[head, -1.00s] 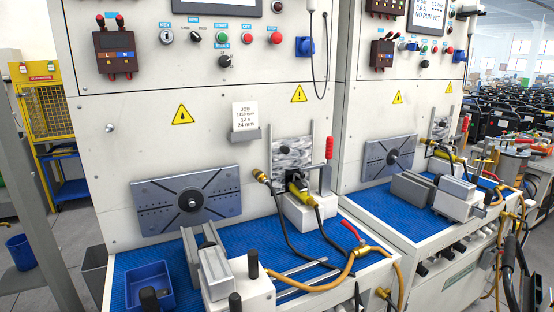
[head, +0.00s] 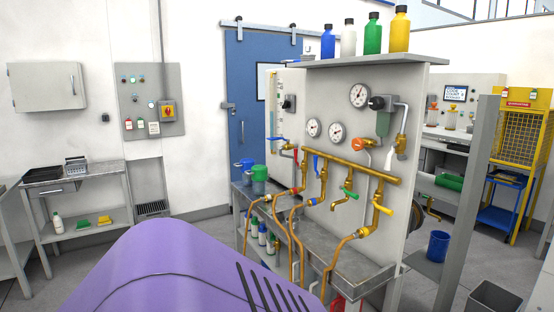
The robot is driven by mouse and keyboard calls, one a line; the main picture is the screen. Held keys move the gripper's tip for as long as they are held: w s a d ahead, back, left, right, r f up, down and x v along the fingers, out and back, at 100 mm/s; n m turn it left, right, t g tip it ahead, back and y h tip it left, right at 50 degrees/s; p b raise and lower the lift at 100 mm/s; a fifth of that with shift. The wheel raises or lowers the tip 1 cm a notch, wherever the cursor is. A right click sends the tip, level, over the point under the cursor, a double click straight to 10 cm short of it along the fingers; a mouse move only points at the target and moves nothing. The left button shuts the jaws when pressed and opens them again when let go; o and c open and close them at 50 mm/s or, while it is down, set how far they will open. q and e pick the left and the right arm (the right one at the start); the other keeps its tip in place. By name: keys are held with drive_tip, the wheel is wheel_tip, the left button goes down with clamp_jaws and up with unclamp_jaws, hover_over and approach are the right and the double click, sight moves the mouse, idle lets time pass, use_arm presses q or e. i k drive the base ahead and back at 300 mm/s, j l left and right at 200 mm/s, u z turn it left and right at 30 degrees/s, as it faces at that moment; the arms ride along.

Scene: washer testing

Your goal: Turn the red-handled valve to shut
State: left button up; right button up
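A small red handle (head: 296,155) shows on the brass pipework at the left part of the pipe panel (head: 420,130). It looks roughly upright, but it is too small to tell whether its valve is open or shut. A blue handle (head: 316,163), a green handle (head: 349,191) and a yellow handle (head: 387,208) are on the same pipework. An orange round knob (head: 359,144) is above the brass manifold pipe (head: 350,171). Neither of my grippers is in view.
A metal bench (head: 352,275) with hanging hoses runs below the panel. Bottles stand on its top shelf (head: 375,60). A blue door (head: 248,100) is behind. A blue bin (head: 438,246) and grey post (head: 473,200) stand to the right. Floor shows at the left (head: 95,265).

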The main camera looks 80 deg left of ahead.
sight(295, 150)
drive_tip(key=u, duration=2.45)
drive_tip(key=i+j, duration=0.2)
drive_tip(key=j, duration=0.2)
drive_tip(key=i+j, duration=0.15)
drive_tip(key=j, duration=0.25)
drive_tip(key=i+j+u, duration=0.1)
drive_tip(key=j, duration=0.3)
drive_tip(key=i+j, duration=0.2)
drive_tip(key=i, duration=0.25)
drive_tip(key=i+j+u, duration=0.15)
drive_tip(key=i, duration=0.3)
drive_tip(key=i+j, duration=0.15)
drive_tip(key=i, duration=0.3)
drive_tip(key=u, duration=0.05)
